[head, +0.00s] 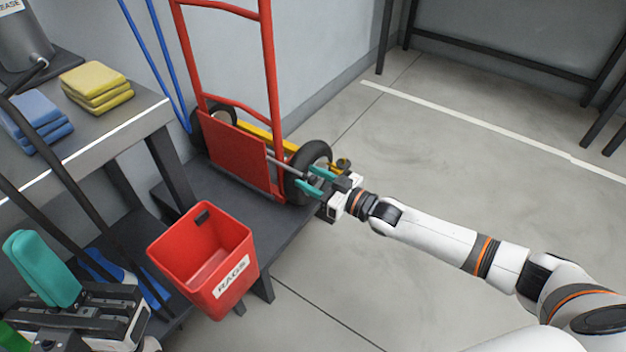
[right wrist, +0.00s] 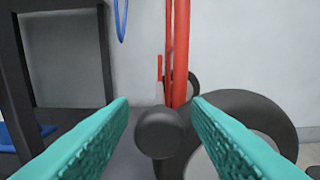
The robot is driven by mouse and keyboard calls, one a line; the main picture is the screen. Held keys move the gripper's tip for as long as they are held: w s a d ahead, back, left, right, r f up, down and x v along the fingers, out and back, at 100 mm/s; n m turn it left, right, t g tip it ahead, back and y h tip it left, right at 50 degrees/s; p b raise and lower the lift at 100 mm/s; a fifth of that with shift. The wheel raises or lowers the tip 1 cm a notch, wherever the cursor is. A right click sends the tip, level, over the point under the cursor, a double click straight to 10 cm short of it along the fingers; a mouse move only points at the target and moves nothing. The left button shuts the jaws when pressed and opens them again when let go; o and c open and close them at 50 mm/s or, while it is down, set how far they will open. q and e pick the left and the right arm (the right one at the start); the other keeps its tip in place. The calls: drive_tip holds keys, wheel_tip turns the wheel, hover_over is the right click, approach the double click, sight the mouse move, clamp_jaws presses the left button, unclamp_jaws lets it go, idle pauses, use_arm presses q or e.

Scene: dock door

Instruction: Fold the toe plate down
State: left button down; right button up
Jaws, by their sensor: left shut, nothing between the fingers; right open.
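The red hand truck (head: 268,70) stands on a low dark platform against the wall. Its red toe plate (head: 233,152) is upright, folded against the frame's foot. A grey rod (head: 286,167) sticks out from beside the plate towards my right gripper (head: 318,184). In the right wrist view a dark round knob (right wrist: 159,134) faces me between the open teal fingers (right wrist: 160,115); no finger visibly touches it. My left gripper (head: 42,266) is shut and empty at the lower left, its teal finger pads showing, away from the truck.
A red rags bin (head: 203,258) stands in front of the platform (head: 262,215). A bench (head: 100,135) with yellow cloths (head: 96,86) and blue cloths (head: 38,118) is on the left. The truck's black wheel (head: 311,165) is close to my right gripper.

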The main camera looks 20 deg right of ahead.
clamp_jaws()
